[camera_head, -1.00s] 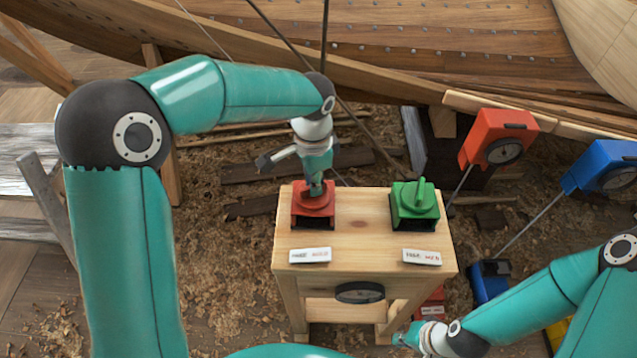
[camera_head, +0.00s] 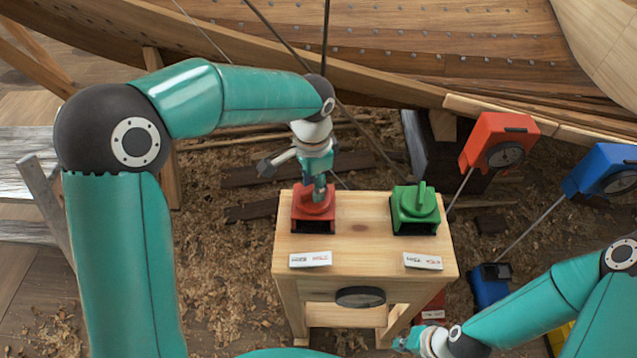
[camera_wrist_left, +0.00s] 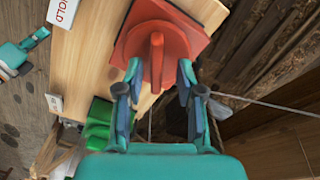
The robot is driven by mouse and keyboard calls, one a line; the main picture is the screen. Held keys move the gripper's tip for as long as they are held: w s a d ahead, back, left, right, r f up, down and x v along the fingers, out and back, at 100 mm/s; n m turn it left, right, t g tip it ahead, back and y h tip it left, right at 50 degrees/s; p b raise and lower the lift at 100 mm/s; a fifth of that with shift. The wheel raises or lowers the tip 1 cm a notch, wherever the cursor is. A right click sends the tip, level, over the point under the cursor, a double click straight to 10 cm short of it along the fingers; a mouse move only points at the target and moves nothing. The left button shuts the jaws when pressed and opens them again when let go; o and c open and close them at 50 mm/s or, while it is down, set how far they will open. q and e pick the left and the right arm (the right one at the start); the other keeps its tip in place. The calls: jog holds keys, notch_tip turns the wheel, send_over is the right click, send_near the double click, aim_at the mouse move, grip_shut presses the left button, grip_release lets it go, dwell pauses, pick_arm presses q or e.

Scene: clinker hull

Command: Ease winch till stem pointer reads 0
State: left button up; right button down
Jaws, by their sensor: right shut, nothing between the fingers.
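A red winch (camera_head: 313,212) with an upright fin handle sits at the left on top of a wooden stand. A green winch (camera_head: 413,215) sits to its right. My left gripper (camera_head: 319,188) points down over the red winch. In the left wrist view its fingers (camera_wrist_left: 158,82) are open on either side of the red fin (camera_wrist_left: 157,55), with a gap showing on both sides. My right gripper (camera_head: 405,342) is shut and empty, low beside the stand's right leg. A dark round dial (camera_head: 360,297) is on the stand's front; its reading is too small to tell.
White labels (camera_head: 310,259) lie in front of the winches; one shows "HOLD" in the left wrist view. A red dial box (camera_head: 500,140) and a blue dial box (camera_head: 605,170) stand on rods at the right. The plank hull (camera_head: 400,40) spans the back.

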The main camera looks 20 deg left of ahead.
pick_arm(q)
notch_tip(320, 180, up, 12)
dwell(0.6)
